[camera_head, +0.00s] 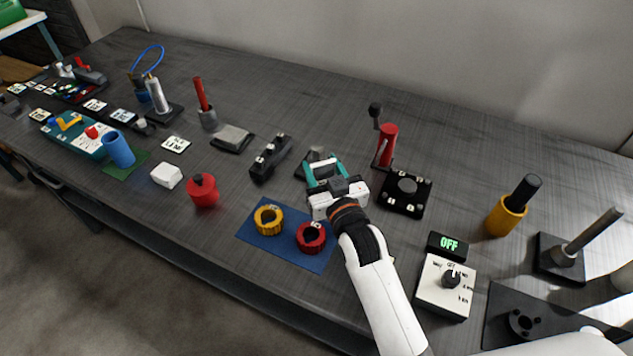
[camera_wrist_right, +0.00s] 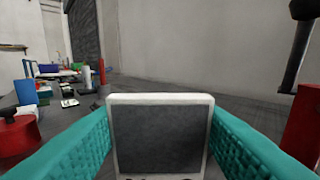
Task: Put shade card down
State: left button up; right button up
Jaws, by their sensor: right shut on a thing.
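My right gripper (camera_head: 323,170) has teal fingers and is over the middle of the table. It is shut on the shade card (camera_wrist_right: 160,135), a dark grey panel with a white rim that stands between the teal fingers in the right wrist view. In the head view the fingers and wrist mostly cover the card, and I cannot tell whether its lower edge touches anything. My left gripper is not in view.
A red-handled device (camera_head: 387,145) and a black block (camera_head: 406,193) stand to the right. A black block (camera_head: 270,156) stands to the left.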

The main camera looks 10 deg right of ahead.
jog(key=shift+f, duration=2.35)
jog(key=shift+f, duration=0.15)
jog(key=o, duration=0.9)
jog(key=shift+o, duration=0.2)
